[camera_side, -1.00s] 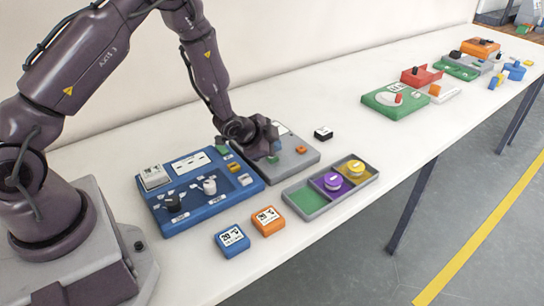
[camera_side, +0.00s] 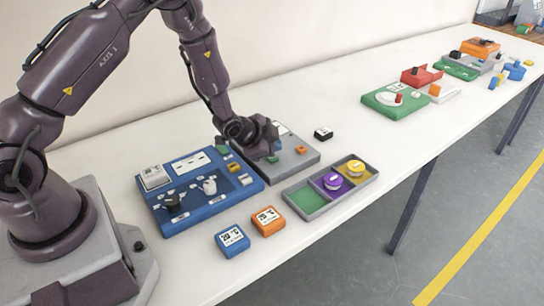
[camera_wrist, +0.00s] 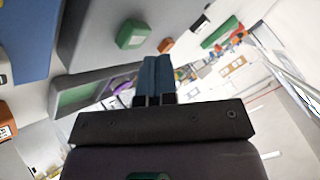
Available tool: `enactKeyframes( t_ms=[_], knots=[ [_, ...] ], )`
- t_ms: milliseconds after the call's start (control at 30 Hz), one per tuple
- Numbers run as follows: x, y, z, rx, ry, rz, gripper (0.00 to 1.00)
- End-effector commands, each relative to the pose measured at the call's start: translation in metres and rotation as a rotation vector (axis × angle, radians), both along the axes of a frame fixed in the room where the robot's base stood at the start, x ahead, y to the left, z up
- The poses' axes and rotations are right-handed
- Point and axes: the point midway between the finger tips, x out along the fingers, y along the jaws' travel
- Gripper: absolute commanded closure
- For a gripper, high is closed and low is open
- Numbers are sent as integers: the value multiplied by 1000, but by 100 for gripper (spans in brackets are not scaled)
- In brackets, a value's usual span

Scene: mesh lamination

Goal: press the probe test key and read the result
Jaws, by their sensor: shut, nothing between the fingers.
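My gripper (camera_side: 272,156) is shut and empty, pointing down low over the grey panel (camera_side: 304,158). In the wrist view its blue fingertips (camera_wrist: 155,68) are together. The orange key (camera_side: 301,150) sits right of my gripper in the side view. Neither view shows clearly whether the fingertips touch a key. Which key is the probe test key, and any result reading, cannot be made out; my gripper hides part of the panel.
A blue panel (camera_side: 175,222) with knobs stands left of the grey panel. A tray (camera_side: 314,211) with purple and yellow discs lies in front. Blue (camera_side: 232,240) and orange (camera_side: 268,221) blocks are nearby. A black block (camera_side: 323,133) lies behind. The table's middle is clear.

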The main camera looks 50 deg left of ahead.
Motion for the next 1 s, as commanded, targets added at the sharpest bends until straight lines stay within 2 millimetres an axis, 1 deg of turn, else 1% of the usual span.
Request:
enactKeyframes(
  t_ms=[567, 867, 1000],
  knots=[
    [0, 0, 0, 0, 0, 0, 100],
    [0, 0, -8, 0, 0, 0, 100],
    [0, 0, -9, 0, 0, 0, 100]
  ],
)
